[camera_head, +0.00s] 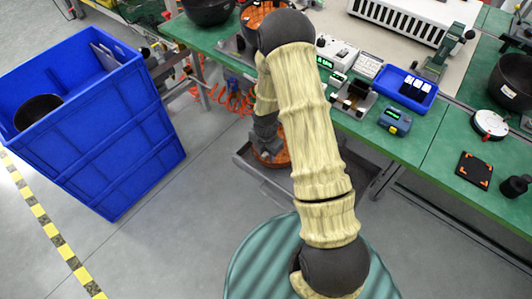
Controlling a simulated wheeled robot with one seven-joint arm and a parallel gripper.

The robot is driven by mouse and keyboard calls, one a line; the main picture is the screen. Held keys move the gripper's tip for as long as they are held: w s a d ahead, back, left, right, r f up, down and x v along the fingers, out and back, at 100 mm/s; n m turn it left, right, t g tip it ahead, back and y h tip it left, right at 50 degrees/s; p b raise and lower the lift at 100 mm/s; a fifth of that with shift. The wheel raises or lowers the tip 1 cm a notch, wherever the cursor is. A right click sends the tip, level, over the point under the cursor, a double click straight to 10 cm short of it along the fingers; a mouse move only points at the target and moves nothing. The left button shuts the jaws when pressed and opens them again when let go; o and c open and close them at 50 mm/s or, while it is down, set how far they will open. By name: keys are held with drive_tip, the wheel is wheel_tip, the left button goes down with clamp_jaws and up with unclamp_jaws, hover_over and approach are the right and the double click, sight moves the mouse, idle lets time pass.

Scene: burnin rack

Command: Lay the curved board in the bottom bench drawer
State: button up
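A grey open drawer (332,193) sits low under the green bench, pulled out toward me. My arm crosses in front of it and hides much of its inside. The dark end of my arm, with my gripper (268,140), is over the drawer's left part. Its fingers are not clear behind the arm, so I cannot tell whether they are open or shut. An orange piece shows just below it; I cannot tell whether it is part of the gripper or a separate thing. I cannot identify the curved board with certainty.
A blue crate (115,135) at left holds a dark round object (38,108) and a grey flat piece (105,57). The green bench (440,125) carries a blue tray (405,82), a blue meter (395,120) and black bowls. Orange coils (232,100) hang beneath. Floor between crate and drawer is clear.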

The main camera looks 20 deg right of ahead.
drive_tip(key=shift+r, duration=0.15)
wheel_tip(320, 180, up, 12)
drive_tip(key=p, duration=0.1)
idle(0.4)
idle(0.4)
drive_tip(key=s+r+m+t, duration=0.2)
drive_tip(key=s+r+m, duration=1.2)
drive_tip(key=m, duration=1.1)
drive_tip(key=shift+s+r+t, duration=0.2)
drive_tip(key=shift+r+t, duration=0.05)
drive_tip(key=shift+t, duration=0.05)
